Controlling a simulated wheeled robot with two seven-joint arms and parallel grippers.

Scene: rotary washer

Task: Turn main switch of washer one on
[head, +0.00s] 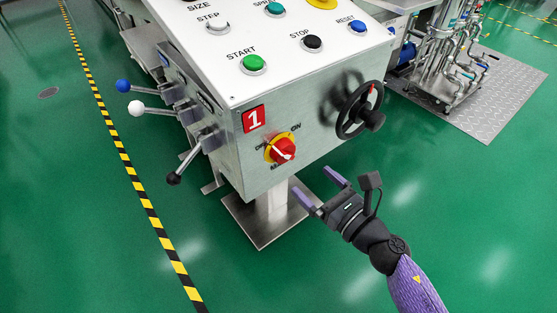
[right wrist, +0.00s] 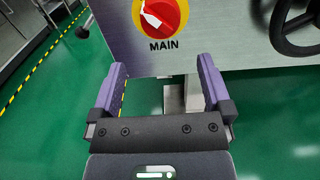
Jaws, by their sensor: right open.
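The main switch (head: 282,150) is a red rotary knob with a white pointer on a yellow round plate, on the front face of the washer control box (head: 228,150) marked with a red "1" label (head: 254,119). OFF and ON are printed around it. My right gripper (head: 318,182) is open and empty, below and to the right of the switch, apart from it. In the right wrist view the switch (right wrist: 160,16) shows at the top, above the "MAIN" lettering, beyond the open fingers (right wrist: 160,85); its top is cut off. The pointer there tilts up to the left. My left gripper is not in view.
A black handwheel (head: 360,110) sticks out to the right of the switch. Levers with blue, white and black knobs (head: 174,178) project at the left side. Push buttons (head: 253,63) line the top panel. A pedestal (head: 270,205) stands below; green floor around is clear.

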